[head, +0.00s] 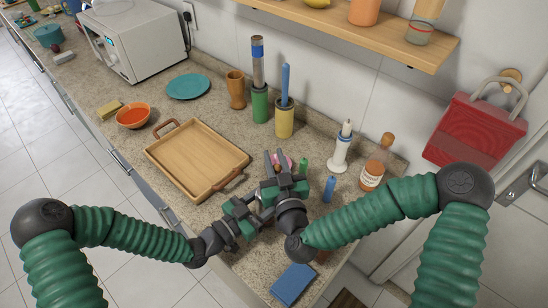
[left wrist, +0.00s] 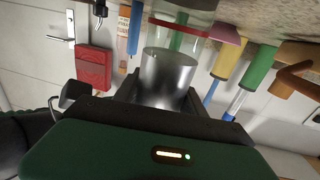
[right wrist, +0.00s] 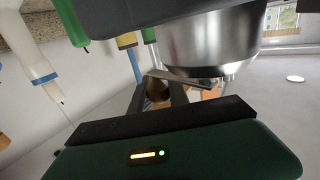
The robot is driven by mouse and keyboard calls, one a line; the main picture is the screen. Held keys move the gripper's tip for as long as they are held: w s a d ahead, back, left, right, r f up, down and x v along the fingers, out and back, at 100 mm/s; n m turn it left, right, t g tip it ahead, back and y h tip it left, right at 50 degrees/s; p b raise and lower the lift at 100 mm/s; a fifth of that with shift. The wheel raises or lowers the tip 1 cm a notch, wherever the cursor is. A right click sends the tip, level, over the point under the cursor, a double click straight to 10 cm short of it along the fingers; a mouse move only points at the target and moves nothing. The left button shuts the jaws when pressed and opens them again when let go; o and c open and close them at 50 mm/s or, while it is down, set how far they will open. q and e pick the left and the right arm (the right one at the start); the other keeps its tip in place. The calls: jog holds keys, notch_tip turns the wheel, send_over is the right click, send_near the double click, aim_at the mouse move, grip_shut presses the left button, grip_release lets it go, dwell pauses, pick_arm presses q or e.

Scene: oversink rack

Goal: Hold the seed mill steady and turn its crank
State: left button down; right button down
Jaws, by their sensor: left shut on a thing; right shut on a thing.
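The seed mill has a shiny metal body (left wrist: 168,80) above a clear jar with a red rim (left wrist: 180,27), seen inverted in the left wrist view. In the head view my grippers mostly hide the mill. My left gripper (head: 258,207) is shut around the metal body. In the right wrist view the metal body (right wrist: 212,40) fills the upper middle, with a flat crank arm (right wrist: 182,79) across it and a brown knob (right wrist: 158,91). My right gripper (head: 278,170) is shut on the crank knob, above and beside my left gripper.
A wooden tray (head: 196,155) lies left of the mill. A blue block (head: 293,284) lies near the counter's front edge. A white-and-blue dispenser (head: 341,150), an amber bottle (head: 374,165) and a small blue bottle (head: 329,188) stand to the right. Green (head: 260,104) and yellow (head: 284,121) holders stand behind.

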jog(key=c, duration=1.3)
grip_release()
jog(key=shift+d, duration=0.1)
jog(key=shift+o, duration=0.2)
jog(key=shift+r, duration=0.15)
notch_tip(320, 180, up, 10)
jog(key=shift+w+f, duration=0.1)
jog(key=shift+f, duration=0.1)
